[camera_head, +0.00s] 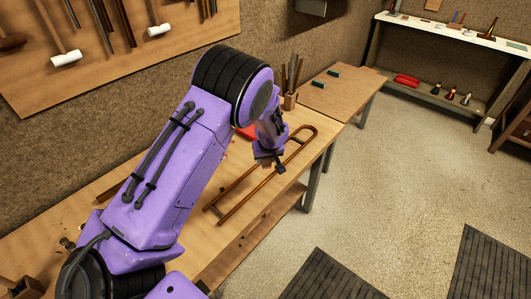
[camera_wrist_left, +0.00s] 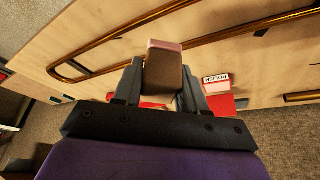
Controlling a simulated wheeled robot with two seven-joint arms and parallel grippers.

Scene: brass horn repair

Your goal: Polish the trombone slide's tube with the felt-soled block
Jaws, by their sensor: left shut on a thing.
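The trombone slide (camera_head: 238,210) is a long brass U of two parallel tubes lying on the wooden workbench, its bow at the far right end. It also shows in the wrist view (camera_wrist_left: 90,70). My left gripper (camera_head: 272,163) is over the slide; in the wrist view (camera_wrist_left: 158,88) its two fingers are shut on the felt-soled block (camera_wrist_left: 164,72), brown with a pinkish end layer. The block's far end is close to a slide tube; I cannot tell whether it touches. In the head view the block is mostly hidden. My right gripper is out of view.
A red item with a "POLISH" label (camera_wrist_left: 215,79) lies beside the gripper. A holder with upright tools (camera_head: 290,100) stands at the bench's back. A second wooden table (camera_head: 340,95) adjoins the far end.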

